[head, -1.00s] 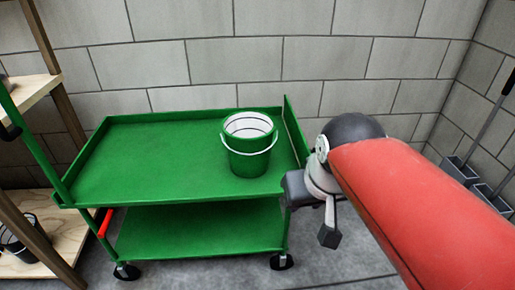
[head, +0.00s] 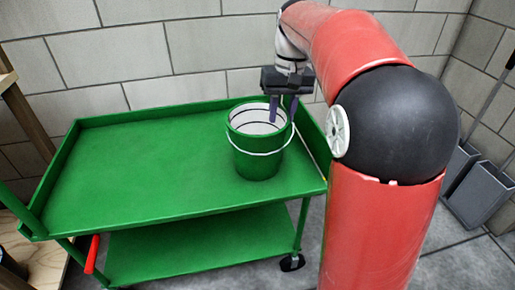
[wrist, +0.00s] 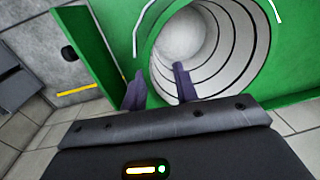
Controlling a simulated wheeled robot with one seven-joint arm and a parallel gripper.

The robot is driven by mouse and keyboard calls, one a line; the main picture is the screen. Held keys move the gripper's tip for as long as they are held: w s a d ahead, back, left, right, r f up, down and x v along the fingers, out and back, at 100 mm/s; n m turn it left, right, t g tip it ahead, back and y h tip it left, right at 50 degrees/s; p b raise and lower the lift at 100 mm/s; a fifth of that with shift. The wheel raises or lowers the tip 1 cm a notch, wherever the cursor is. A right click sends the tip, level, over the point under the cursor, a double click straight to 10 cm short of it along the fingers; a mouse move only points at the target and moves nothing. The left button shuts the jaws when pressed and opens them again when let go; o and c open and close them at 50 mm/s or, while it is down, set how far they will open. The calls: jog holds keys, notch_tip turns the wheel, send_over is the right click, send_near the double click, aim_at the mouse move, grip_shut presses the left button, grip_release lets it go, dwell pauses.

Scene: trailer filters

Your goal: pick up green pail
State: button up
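The green pail (head: 256,160) stands upright on the top shelf of the green cart (head: 120,185), near its right end. It has a white inside and a thin wire handle hanging across its front. My gripper (head: 283,108) points down at the pail's right rim, with its two fingers apart and nothing between them that I can clearly see held. In the wrist view, one finger of my gripper (wrist: 159,88) overlaps the opening of the pail (wrist: 238,38) and the other lies outside the rim. I cannot tell whether either touches the pail.
The cart's raised right end wall (head: 312,137) stands close beside the pail. A block wall (head: 190,45) is behind the cart. Grey bins (head: 480,190) stand on the floor at the right. The shelf left of the pail is bare.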

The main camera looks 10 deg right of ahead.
notch_tip(320, 180, down, 5)
jog(key=shift+w+r+b, duration=0.1)
jog(key=shift+r+b, duration=0.1)
jog(key=shift+b, duration=0.3)
jog(key=shift+c, duration=0.2)
grip_shut()
